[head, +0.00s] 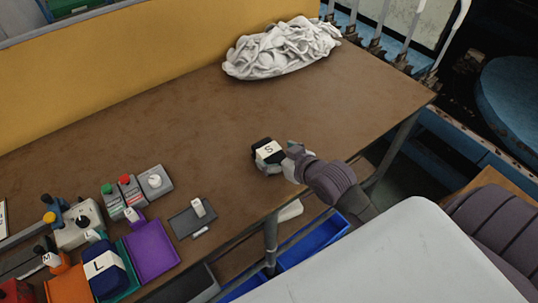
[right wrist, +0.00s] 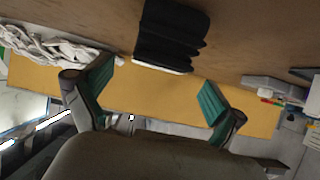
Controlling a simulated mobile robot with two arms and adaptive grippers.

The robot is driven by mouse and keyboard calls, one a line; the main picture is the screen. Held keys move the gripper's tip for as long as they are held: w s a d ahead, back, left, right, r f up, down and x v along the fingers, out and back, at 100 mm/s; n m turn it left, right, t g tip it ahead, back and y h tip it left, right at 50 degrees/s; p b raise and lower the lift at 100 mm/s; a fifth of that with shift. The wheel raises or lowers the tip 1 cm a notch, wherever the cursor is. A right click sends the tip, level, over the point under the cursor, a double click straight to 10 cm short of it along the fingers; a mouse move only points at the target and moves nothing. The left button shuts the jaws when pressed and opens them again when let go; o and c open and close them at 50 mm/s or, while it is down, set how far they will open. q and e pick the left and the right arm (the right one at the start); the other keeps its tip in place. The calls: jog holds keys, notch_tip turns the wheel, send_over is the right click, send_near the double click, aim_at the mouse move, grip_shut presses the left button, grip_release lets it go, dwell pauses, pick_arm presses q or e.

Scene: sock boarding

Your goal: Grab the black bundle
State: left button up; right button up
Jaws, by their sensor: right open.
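The black bundle (head: 262,146) with a white band marked S is at the right part of the brown table, near its front edge. My right gripper (head: 284,160) is right beside it, coming in from the right. In the right wrist view the black bundle (right wrist: 172,32) lies ahead of the fingers, at the top of the picture. My right gripper (right wrist: 158,76) is open there, its two green-padded fingers apart with nothing between them. Whether a finger touches the bundle is not clear. My left gripper is not in view.
A white cloth heap (head: 280,50) lies at the table's back. A dark blue bundle marked L (head: 103,275), a purple tray (head: 152,250), an orange tray (head: 70,286) and button boxes (head: 130,190) are at front left. The table's middle (head: 190,120) is clear.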

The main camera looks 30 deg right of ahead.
aim_at(271, 151)
jog(key=x, duration=0.4)
jog(key=shift+w+d+f, duration=0.1)
jog(key=shift+w+f, duration=0.05)
jog(key=shift+f, duration=0.1)
jog(key=shift+c, duration=0.3)
jog(key=c, duration=1.3)
jog(key=shift+r, duration=0.15)
